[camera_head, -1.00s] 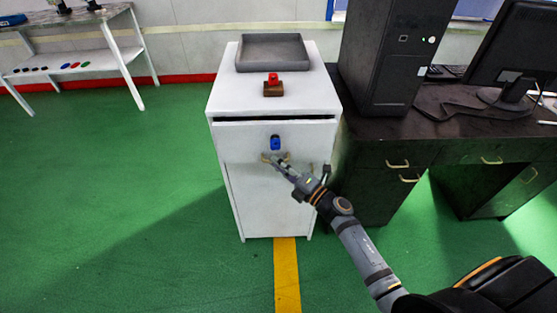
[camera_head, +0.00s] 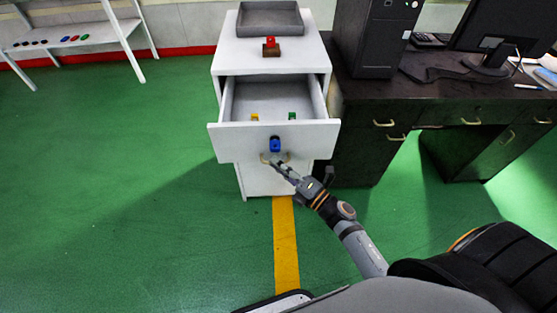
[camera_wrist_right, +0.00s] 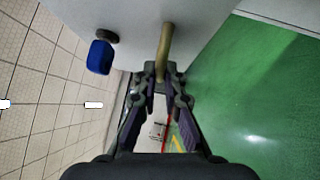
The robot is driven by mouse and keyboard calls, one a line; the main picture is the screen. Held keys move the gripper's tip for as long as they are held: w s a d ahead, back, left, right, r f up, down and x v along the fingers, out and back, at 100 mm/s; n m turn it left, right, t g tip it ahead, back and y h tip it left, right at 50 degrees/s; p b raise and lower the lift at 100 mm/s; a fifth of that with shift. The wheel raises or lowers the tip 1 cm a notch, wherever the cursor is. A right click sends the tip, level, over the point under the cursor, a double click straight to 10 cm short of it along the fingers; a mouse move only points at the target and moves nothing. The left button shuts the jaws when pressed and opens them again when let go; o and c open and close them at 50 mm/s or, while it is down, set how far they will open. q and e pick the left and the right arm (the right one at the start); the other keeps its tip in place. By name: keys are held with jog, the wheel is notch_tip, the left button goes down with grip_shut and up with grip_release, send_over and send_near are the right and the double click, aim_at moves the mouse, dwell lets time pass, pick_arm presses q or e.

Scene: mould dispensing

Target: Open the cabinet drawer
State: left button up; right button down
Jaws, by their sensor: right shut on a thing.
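The white cabinet (camera_head: 226,60) stands in the middle of the head view. Its top drawer (camera_head: 230,140) is pulled well out, showing a grey inside with a yellow piece (camera_head: 255,117) and a green piece (camera_head: 292,115) near the front. A blue knob-like piece (camera_head: 275,144) is on the drawer front, above the handle; it also shows in the right wrist view (camera_wrist_right: 100,57). My right gripper (camera_head: 277,164) is shut on the drawer handle (camera_wrist_right: 166,45), a tan bar. My left gripper is not in view.
A grey tray (camera_head: 270,31) and a red piece on a brown block (camera_head: 271,51) are on the cabinet top. A dark desk (camera_head: 365,120) with a computer stands close on the right. Green floor is open to the left.

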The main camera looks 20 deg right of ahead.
jog(key=shift+s, duration=0.2)
jog(key=c, duration=1.4)
grip_release()
jog(key=shift+c, duration=0.2)
jog(key=v, duration=1.2)
jog(key=shift+f, duration=0.1)
